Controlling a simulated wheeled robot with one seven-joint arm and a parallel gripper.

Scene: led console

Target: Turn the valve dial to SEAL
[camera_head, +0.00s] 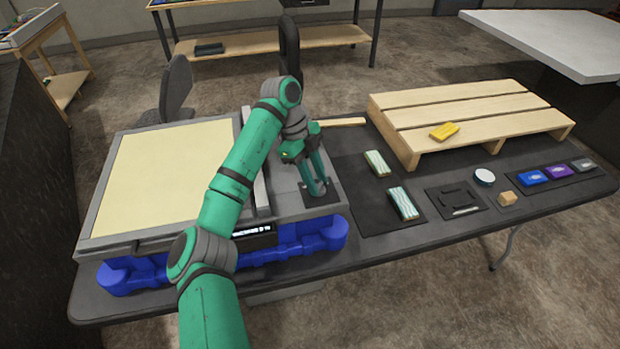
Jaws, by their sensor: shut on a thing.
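My green arm reaches over the console (95,213), a grey box with a large pale yellow panel, standing on a blue base (318,237). My gripper (318,190) points down at the small dark plate (326,196) at the console's right end. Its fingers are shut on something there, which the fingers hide. The valve dial and its markings, including SEAL, cannot be made out. A small lit display (252,230) shows on the console's front edge, partly covered by my arm; its text is too small to read.
Right of the console, two striped blocks (403,203) lie on a dark mat. A wooden pallet (470,112) bears a yellow block (444,131). A round white-topped thing (484,177), a tan block (508,198) and small coloured boxes (532,177) lie along the table's right side.

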